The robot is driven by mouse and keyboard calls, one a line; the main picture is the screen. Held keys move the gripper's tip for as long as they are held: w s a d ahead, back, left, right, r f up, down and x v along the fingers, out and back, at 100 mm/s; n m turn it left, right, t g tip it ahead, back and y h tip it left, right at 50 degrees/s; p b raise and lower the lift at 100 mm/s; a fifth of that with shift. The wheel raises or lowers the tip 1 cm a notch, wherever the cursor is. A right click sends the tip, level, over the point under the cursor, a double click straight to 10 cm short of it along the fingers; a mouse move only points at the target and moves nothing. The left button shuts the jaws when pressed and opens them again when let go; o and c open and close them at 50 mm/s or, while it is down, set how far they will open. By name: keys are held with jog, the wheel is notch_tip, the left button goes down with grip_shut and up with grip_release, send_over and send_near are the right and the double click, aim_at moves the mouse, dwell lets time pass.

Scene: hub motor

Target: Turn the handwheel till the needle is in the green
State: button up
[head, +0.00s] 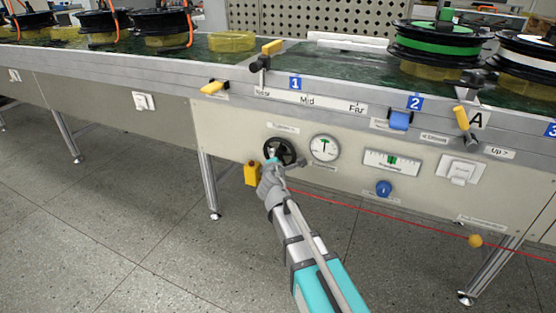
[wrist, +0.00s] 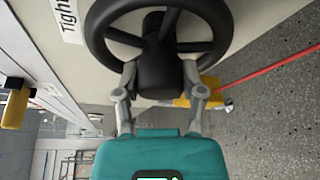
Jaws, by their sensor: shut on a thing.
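The black handwheel (head: 289,147) is on the front panel of the bench, left of the round gauge. In the wrist view the handwheel (wrist: 97,30) fills the top, with spokes running to its dark hub. My gripper (head: 272,166) is at the wheel's lower left in the head view. In the wrist view my gripper (wrist: 158,88) has one finger on each side of the black hub and is shut on it. The round gauge (head: 324,148) has a white face with a green mark near the top. Its dark needle points about upward; whether it lies within the green is too small to tell.
A yellow box (head: 251,174) hangs left of my gripper. A red cord (head: 380,213) runs along below the panel to a yellow ball (head: 475,240). Right of the gauge are a linear scale (head: 391,162), a blue knob (head: 383,188) and a white switch (head: 460,171).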

jog(key=shift+s+d, duration=0.15)
jog(key=shift+d, duration=0.1)
jog(key=o, duration=1)
jog(key=shift+o, duration=0.7)
jog(key=shift+a, duration=0.1)
jog(key=shift+a, duration=0.1)
